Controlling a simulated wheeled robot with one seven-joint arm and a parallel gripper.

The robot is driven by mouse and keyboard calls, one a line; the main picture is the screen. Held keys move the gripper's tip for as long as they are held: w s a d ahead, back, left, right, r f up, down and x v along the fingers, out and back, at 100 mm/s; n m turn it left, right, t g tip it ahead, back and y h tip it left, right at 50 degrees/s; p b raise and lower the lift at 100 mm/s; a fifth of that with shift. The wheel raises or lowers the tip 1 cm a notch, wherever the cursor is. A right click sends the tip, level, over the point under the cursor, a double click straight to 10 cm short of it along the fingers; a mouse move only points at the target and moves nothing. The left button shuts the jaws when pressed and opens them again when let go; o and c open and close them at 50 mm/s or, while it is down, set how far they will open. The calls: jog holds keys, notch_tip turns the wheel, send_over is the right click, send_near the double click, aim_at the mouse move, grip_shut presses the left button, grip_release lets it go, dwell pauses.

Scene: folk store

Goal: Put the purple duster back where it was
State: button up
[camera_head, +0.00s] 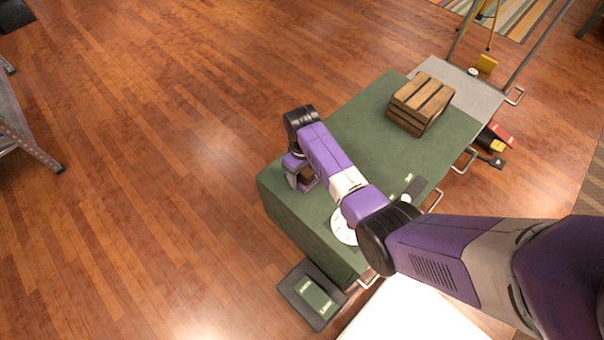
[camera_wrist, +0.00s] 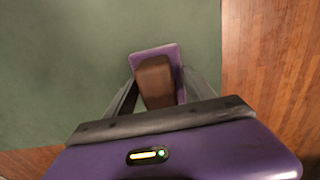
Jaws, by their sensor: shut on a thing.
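The purple duster, a purple pad with a brown block on it, shows in the wrist view (camera_wrist: 154,80) between my gripper's fingers. My gripper (camera_wrist: 155,95) is shut on the brown block. In the head view the duster (camera_head: 307,180) is partly hidden by my gripper (camera_head: 303,177), near the left edge of the green-topped table (camera_head: 350,130). I cannot tell whether the duster touches the table top.
A wooden crate (camera_head: 421,103) stands at the table's far end. A white round thing (camera_head: 343,229) lies partly under my arm, near a dark green strip (camera_head: 413,187). A dark pad with a green label (camera_head: 313,297) lies by the table's front.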

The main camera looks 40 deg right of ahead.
jog(key=shift+f, duration=0.2)
jog(key=o, duration=1.3)
notch_tip(320, 180, up, 12)
jog(key=p, duration=0.3)
jog(key=shift+r+p, duration=0.2)
jog(key=shift+p, duration=0.2)
